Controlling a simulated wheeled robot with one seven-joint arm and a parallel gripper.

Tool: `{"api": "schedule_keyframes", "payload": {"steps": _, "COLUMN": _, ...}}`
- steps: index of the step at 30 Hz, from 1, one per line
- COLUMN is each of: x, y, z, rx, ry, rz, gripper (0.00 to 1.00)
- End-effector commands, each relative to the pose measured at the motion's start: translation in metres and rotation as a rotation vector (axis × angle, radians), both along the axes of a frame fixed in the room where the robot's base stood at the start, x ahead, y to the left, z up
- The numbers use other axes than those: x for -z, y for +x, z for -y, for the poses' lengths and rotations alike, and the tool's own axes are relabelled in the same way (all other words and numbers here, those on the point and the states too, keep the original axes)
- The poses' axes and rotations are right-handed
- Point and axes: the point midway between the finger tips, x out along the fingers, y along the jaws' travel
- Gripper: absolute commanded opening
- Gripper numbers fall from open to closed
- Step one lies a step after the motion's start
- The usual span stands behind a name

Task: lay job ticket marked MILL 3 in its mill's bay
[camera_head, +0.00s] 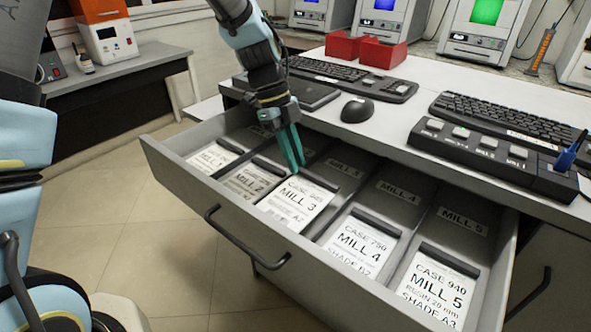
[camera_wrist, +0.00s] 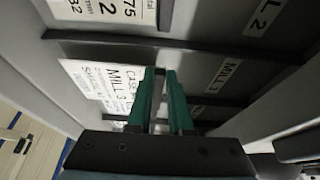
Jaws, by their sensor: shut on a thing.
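The job ticket marked MILL 3 (camera_head: 297,203) is a white card with black print, within the third bay of the open drawer, in front of the small MILL 3 label (camera_head: 345,168). My gripper (camera_head: 297,163) reaches down from above and is shut on the ticket at its back edge. In the wrist view, my gripper's green fingers (camera_wrist: 160,72) meet the card's edge; the ticket (camera_wrist: 105,83) lies between two dividers, with the MILL 3 label (camera_wrist: 225,75) to its right. I cannot tell whether the card rests fully on the bay floor.
The drawer (camera_head: 235,228) also holds tickets MILL 2 (camera_head: 250,180), MILL 4 (camera_head: 362,245) and MILL 5 (camera_head: 436,284), and one at the far left. Above are a mouse (camera_head: 357,110), keyboards and a button box (camera_head: 490,152) on the desk. Low dividers stand beside the ticket.

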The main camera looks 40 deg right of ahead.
Motion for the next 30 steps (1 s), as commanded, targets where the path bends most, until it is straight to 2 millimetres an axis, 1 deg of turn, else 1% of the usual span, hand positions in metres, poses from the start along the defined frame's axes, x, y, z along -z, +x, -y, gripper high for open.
{"api": "schedule_keyframes", "payload": {"steps": 9, "x": 0.035, "y": 0.000, "z": 0.000, "rx": 0.000, "ry": 0.002, "rz": -0.001, "gripper": 0.00}}
{"api": "schedule_keyframes", "payload": {"steps": 14, "x": 0.037, "y": 0.000, "z": 0.000, "rx": 0.000, "ry": 0.000, "rz": 0.001, "gripper": 0.00}}
{"api": "schedule_keyframes", "payload": {"steps": 15, "x": 0.037, "y": 0.000, "z": 0.000, "rx": 0.000, "ry": 0.001, "rz": 0.001, "gripper": 0.20}}
{"api": "schedule_keyframes", "payload": {"steps": 22, "x": 0.037, "y": 0.000, "z": 0.000, "rx": 0.000, "ry": 0.001, "rz": 0.001, "gripper": 0.46}}
{"api": "schedule_keyframes", "payload": {"steps": 23, "x": 0.037, "y": 0.000, "z": 0.000, "rx": 0.000, "ry": 0.000, "rz": 0.001, "gripper": 0.49}}
{"api": "schedule_keyframes", "payload": {"steps": 30, "x": 0.036, "y": 0.000, "z": 0.000, "rx": 0.000, "ry": 0.000, "rz": 0.001, "gripper": 0.49}}
